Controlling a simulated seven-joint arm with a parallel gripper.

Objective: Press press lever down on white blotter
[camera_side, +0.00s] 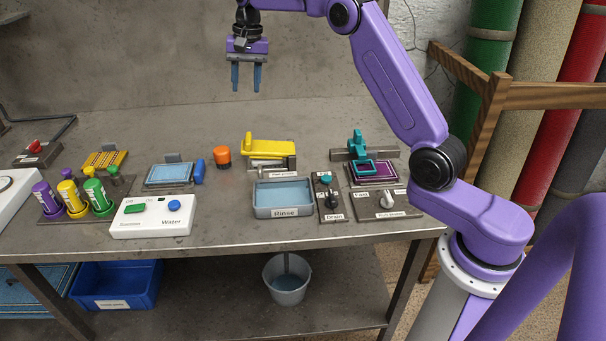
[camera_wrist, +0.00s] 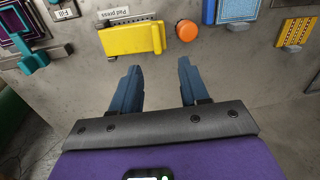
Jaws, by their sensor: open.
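The yellow press lever (camera_side: 268,146) lies over a grey base at the back middle of the bench, raised above the base in the side view. In the wrist view the yellow lever (camera_wrist: 132,39) is beside a label reading "Pad press". A pale layer shows under the lever in the side view, but I cannot tell whether it is the white blotter. My gripper (camera_side: 246,86) is open and empty, high above the bench behind and slightly left of the lever. In the wrist view its two fingers (camera_wrist: 160,68) are apart, with bare bench between them.
An orange knob (camera_side: 222,156) stands just left of the press. A light blue pad (camera_side: 170,174) lies further left. The water-filled Rinse tray (camera_side: 284,209) is in front. A teal stamp-like tool (camera_side: 358,150) stands to the right. The air around my gripper is clear.

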